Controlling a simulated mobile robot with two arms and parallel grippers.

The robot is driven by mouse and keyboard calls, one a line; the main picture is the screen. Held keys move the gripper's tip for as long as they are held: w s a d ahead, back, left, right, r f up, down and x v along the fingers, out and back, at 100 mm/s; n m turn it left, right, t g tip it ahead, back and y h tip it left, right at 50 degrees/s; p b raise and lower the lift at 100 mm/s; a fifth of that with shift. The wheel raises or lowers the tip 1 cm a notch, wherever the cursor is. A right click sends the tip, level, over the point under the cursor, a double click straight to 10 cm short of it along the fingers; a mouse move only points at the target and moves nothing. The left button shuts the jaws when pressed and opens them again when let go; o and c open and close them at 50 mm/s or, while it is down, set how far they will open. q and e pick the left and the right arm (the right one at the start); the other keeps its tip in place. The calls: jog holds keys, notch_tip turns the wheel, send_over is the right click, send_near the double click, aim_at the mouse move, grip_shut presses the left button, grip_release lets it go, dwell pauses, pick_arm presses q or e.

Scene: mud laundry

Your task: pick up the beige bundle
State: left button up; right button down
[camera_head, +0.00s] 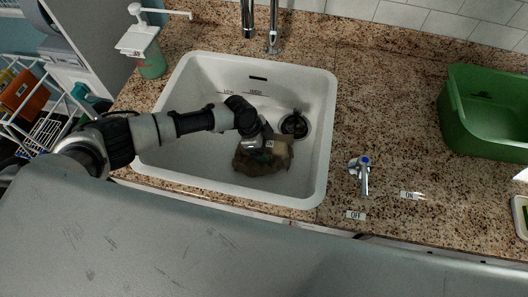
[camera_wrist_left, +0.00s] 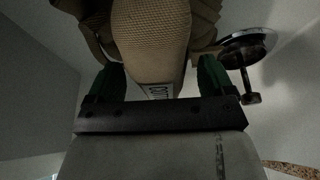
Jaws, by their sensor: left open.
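The beige bundle (camera_head: 262,160) lies in the white sink (camera_head: 175,108), toward its front and right of the middle. It is a crumpled, brownish cloth-like thing. My left gripper (camera_head: 266,146) reaches down over it from the left, and the wrist hides part of the bundle. In the left wrist view the bundle (camera_wrist_left: 150,30) fills the top middle, with a woven texture. The green fingers of my left gripper (camera_wrist_left: 156,80) stand apart, one on each side of the bundle's near part. A small label with letters shows between them. My right gripper is not in view.
The drain fitting (camera_head: 294,124) is right beside the bundle. Sink walls surround my gripper. A faucet (camera_head: 272,38) stands behind, a soap dispenser (camera_head: 146,55) at the back left. A small tap (camera_head: 362,170) and green tub (camera_head: 490,112) are on the right counter.

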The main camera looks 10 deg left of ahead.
pick_arm(q)
jog(key=shift+f, duration=0.2)
dwell(0.3)
jog(key=c, duration=1.4)
